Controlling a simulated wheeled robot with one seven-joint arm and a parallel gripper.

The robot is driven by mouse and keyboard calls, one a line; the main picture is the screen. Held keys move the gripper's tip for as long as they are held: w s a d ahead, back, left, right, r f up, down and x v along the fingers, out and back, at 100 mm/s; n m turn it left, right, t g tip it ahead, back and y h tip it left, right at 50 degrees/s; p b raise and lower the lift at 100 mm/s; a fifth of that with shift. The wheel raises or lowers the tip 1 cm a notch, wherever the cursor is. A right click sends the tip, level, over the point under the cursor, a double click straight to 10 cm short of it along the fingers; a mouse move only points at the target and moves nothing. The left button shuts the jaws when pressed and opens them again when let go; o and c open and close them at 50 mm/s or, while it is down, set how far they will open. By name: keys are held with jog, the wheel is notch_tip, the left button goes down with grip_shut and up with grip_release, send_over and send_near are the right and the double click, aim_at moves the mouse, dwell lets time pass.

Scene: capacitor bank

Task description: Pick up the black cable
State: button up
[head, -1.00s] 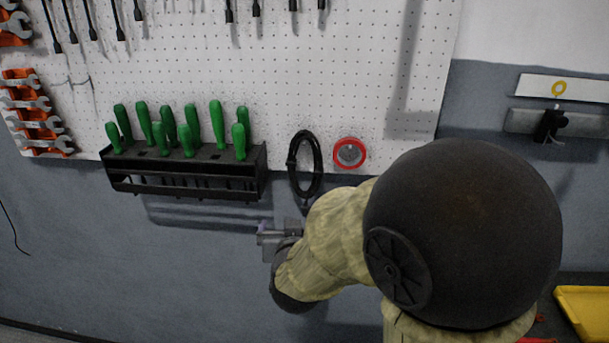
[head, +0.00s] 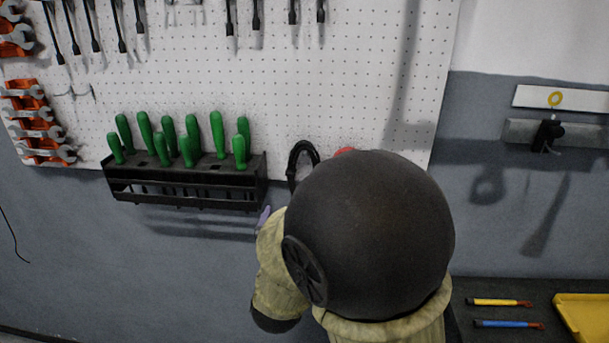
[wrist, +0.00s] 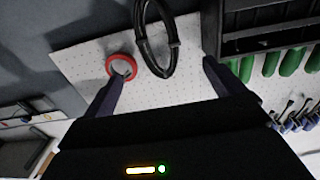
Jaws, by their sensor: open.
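The black cable (head: 301,158) is a coiled loop hanging at the lower edge of the white pegboard, right of the screwdriver rack. My arm hides its lower part in the head view. In the wrist view the cable (wrist: 157,45) hangs ahead, between the two fingers of my gripper (wrist: 163,80) as seen, nearer the middle. My gripper is open with nothing in it, and the cable appears beyond the fingertips. In the head view only a sliver of my gripper (head: 263,219) shows beside my arm, left of and below the cable.
A red tape roll (wrist: 121,67) hangs beside the cable, close to one finger in the wrist view. The black rack (head: 185,180) with green screwdrivers is on the cable's other side. A dark bench (head: 500,300) with a yellow tray (head: 585,318) stands at lower right.

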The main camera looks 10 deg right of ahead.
jog(key=p+x, duration=0.4)
jog(key=x, duration=0.3)
jog(key=p+x, duration=0.5)
jog(key=x, duration=0.3)
jog(key=shift+w+d+r, duration=0.15)
jog(key=shift+d+r, duration=0.1)
jog(key=shift+d, duration=0.05)
jog(key=shift+w+f, duration=0.15)
jog(key=shift+w, duration=0.2)
jog(key=shift+d, duration=0.1)
jog(key=c, duration=1)
